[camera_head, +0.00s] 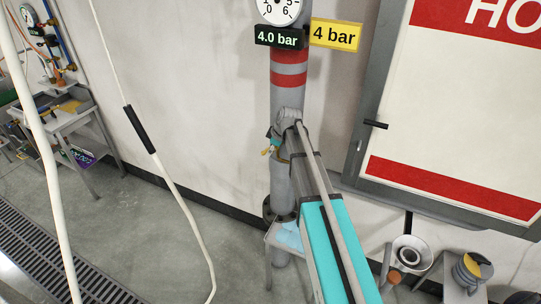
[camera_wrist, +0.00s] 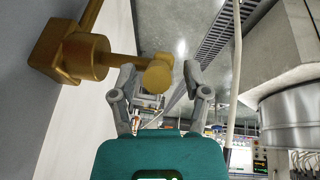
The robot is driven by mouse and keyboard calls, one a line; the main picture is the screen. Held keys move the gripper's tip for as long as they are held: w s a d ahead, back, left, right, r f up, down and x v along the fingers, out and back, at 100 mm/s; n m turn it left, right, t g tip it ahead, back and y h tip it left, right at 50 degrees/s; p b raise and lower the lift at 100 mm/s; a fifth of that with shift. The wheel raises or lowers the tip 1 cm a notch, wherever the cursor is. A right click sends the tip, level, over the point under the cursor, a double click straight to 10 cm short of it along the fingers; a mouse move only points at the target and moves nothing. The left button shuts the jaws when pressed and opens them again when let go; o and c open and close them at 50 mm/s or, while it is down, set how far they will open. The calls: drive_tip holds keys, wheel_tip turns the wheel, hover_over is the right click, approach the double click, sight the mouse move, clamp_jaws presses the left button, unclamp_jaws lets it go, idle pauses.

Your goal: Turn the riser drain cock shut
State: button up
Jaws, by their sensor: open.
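The brass riser drain cock (camera_wrist: 86,56) is large at the upper left of the wrist view. A bar runs from it to the right and ends in a rounded knob (camera_wrist: 158,74). My gripper (camera_wrist: 160,75) is open, with one grey finger on each side of the knob in the picture; I cannot tell whether either touches it. In the head view the riser (camera_head: 283,185) is a grey pipe with red bands. My arm hides most of the cock there, and a small brass piece (camera_head: 267,151) shows beside my gripper (camera_head: 272,142).
A dial gauge (camera_head: 280,8), a "4.0 bar" display (camera_head: 279,38) and a yellow "4 bar" sign (camera_head: 335,34) are high on the riser. A small stand (camera_head: 280,238) is at its foot. A framed board (camera_head: 455,100) is right. A white hose (camera_head: 180,195) hangs left.

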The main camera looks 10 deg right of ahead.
drive_tip(key=shift+b+x, duration=0.5)
drive_tip(key=shift+x, duration=0.3)
clamp_jaws()
drive_tip(key=shift+d, duration=0.1)
